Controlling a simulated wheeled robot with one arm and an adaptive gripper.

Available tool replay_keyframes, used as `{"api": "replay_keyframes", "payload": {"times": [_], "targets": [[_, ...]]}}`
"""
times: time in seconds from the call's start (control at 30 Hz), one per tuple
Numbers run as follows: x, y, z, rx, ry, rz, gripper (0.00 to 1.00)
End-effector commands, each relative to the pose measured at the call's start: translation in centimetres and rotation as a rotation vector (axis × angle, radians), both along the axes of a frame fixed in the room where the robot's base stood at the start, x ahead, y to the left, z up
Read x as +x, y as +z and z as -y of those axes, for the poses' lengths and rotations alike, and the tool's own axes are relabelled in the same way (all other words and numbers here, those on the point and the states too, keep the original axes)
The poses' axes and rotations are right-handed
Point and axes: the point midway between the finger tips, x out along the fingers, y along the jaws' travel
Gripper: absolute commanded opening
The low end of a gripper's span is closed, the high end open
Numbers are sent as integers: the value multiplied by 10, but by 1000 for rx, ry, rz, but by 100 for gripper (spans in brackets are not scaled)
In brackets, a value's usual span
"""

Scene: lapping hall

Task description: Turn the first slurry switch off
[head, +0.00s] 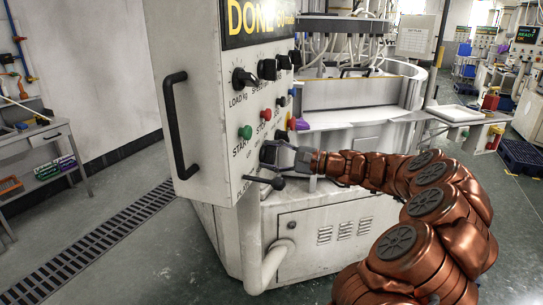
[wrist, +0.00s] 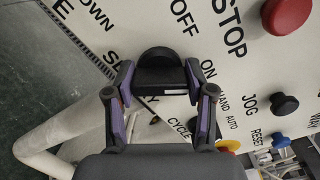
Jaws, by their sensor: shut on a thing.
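A black switch knob (wrist: 158,56) sits on the white panel, with OFF and ON lettered beside it in the wrist view. I take it for the slurry switch; its own name is not clearly readable. My gripper (wrist: 158,82) has its purple-padded fingers on both sides of the knob's black grip and is shut on it. I cannot tell for sure which mark the knob points to. In the head view my gripper (head: 282,155) is at the lower part of the control box (head: 210,120), and its fingers partly hide the knob.
In the head view a black lever (head: 266,182) sticks out just below my gripper. A black handle (head: 176,125) stands on the box's left side.

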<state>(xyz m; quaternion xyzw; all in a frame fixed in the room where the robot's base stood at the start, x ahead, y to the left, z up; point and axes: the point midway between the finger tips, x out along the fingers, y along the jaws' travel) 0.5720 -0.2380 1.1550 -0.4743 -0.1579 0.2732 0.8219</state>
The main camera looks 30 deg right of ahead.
Motion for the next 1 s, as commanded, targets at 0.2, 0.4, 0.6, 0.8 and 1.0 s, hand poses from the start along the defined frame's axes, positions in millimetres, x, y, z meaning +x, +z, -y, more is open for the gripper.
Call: {"api": "replay_keyframes", "payload": {"times": [0.2, 0.4, 0.6, 0.8, 1.0], "targets": [[0, 0, 0, 0, 0, 0, 19], [0, -2, 0, -18, 0, 13, 19], [0, -4, 0, -79, -2, 60, 19], [0, -8, 0, -181, 0, 138, 19], [0, -8, 0, -311, -1, 234, 19]]}}
